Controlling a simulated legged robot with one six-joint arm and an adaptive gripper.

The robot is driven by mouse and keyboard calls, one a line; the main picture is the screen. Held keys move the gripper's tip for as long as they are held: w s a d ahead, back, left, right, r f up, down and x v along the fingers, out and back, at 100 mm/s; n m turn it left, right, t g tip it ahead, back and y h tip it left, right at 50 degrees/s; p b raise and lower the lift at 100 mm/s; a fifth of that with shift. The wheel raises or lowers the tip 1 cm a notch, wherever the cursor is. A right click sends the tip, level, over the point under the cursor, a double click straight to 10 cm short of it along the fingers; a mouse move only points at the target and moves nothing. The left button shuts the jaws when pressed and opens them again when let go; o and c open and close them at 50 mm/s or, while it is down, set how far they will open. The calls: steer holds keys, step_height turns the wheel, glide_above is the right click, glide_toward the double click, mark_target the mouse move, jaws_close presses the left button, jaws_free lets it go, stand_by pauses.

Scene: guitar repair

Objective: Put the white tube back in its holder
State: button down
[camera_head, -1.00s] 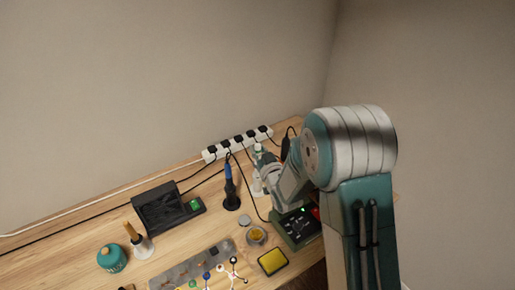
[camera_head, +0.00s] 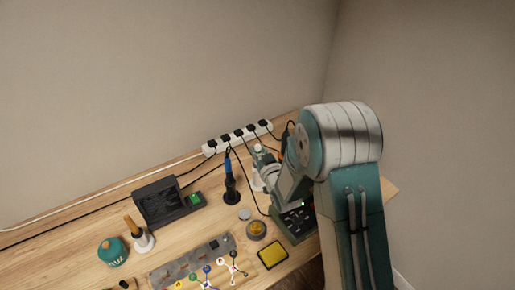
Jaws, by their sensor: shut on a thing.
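My gripper (camera_head: 262,163) is at the back of the workbench, in front of the power strip, with my arm reaching in from the right. It is shut on what looks like the white tube (camera_head: 258,148), whose pale top shows just above the fingers. A white piece (camera_head: 257,184) shows just below and left of the gripper, at bench level. It may be the holder or the tube's lower part; I cannot tell which. My wrist and arm hide much of this spot, so I cannot see whether the tube sits in a holder.
A blue-handled iron stands in a black stand (camera_head: 231,196) left of my gripper. A white power strip (camera_head: 238,138) with several plugs and cables runs behind. A green-lit device (camera_head: 292,222) lies under my arm. A round tin (camera_head: 256,230) and yellow sponge tray (camera_head: 272,255) are nearer.

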steer(key=shift+f, duration=0.8)
steer(key=shift+c, duration=2.3)
jaws_free()
steer(key=o, duration=0.5)
steer(key=shift+c, duration=0.2)
